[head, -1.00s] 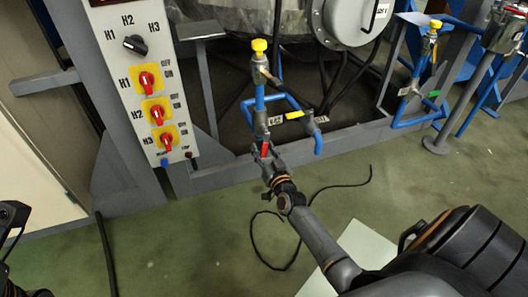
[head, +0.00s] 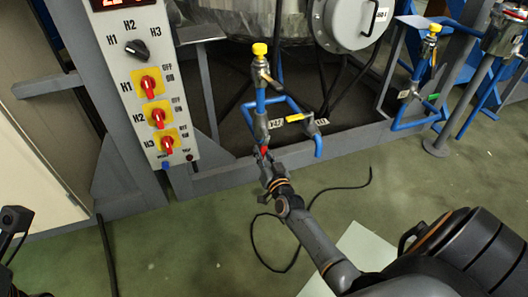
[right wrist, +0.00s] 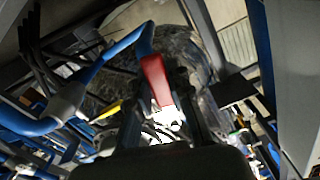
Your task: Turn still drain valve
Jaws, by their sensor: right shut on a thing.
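The still drain valve has a red handle (head: 264,151), low on a blue pipe (head: 260,100) with a yellow cap on top. My right gripper (head: 266,164) is shut on this handle, reaching it from below right. In the right wrist view the red handle (right wrist: 156,80) runs down between the dark fingers (right wrist: 165,115), next to the blue pipe (right wrist: 145,40). Part of my left arm (head: 14,222) shows at the left edge, and its jaws cannot be made out.
A control panel (head: 139,70) with red switches stands left of the pipe. A grey frame beam (head: 215,178) runs behind my right gripper. Another blue pipe (head: 410,122) stands to the right. A black cable (head: 256,235) lies on the green floor, which is otherwise mostly open.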

